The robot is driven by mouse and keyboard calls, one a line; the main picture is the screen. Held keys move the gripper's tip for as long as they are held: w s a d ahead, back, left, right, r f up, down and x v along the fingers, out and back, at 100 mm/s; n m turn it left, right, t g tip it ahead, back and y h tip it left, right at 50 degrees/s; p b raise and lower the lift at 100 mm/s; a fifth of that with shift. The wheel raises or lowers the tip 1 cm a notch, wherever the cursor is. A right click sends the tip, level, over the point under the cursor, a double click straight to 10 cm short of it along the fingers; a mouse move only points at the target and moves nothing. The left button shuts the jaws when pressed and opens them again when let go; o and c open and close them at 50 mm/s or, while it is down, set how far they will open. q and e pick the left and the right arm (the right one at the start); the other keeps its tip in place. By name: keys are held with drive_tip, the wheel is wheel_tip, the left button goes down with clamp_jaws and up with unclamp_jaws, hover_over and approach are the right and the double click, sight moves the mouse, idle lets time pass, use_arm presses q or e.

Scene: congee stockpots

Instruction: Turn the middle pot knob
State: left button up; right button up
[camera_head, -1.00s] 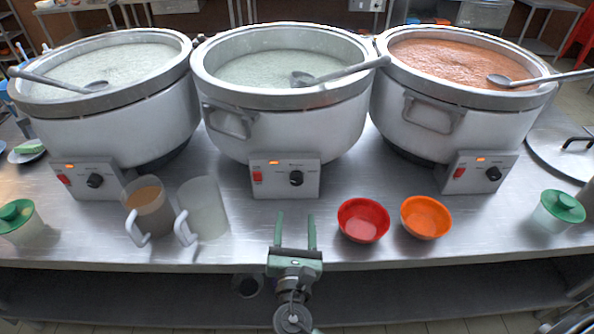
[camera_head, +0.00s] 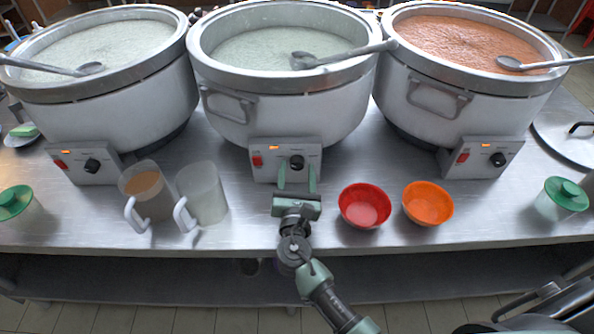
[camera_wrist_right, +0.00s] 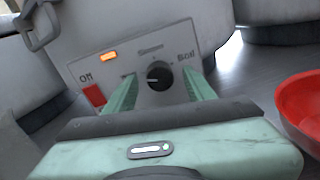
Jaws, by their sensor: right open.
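The middle pot (camera_head: 300,110) stands at the centre back of the steel table, holding pale congee. Its control box (camera_head: 286,160) faces me with a black knob (camera_head: 297,162), a red switch and a lit orange lamp. My right gripper (camera_head: 297,178) is open and empty, its two green fingers pointing at the box just below the knob. In the right wrist view the knob (camera_wrist_right: 159,76) shows between the two fingers, beyond their tips, with its white mark pointing left. The fingers look apart from the knob. My left gripper is not in view.
A red bowl (camera_head: 365,206) and an orange bowl (camera_head: 428,203) stand right of my right gripper. Two mugs (camera_head: 148,195) (camera_head: 202,194) stand to its left. Similar pots stand left (camera_head: 110,100) and right (camera_head: 455,100). A ladle (camera_head: 340,54) rests across the middle pot.

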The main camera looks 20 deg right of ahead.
drive_tip(key=c, duration=1.1)
clamp_jaws()
drive_tip(key=shift+f+m+b, duration=0.15)
drive_tip(key=shift+m+b, duration=0.7)
drive_tip(key=shift+m, duration=0.55)
drive_tip(key=m+b, duration=0.2)
drive_tip(key=m, duration=0.2)
drive_tip(key=m+b, duration=0.2)
drive_tip(key=m, duration=0.1)
drive_tip(key=shift+m, duration=0.4)
drive_tip(key=shift+m+y+b, duration=0.4)
drive_tip(key=shift+m+b, duration=0.45)
drive_tip(key=shift+m, duration=0.55)
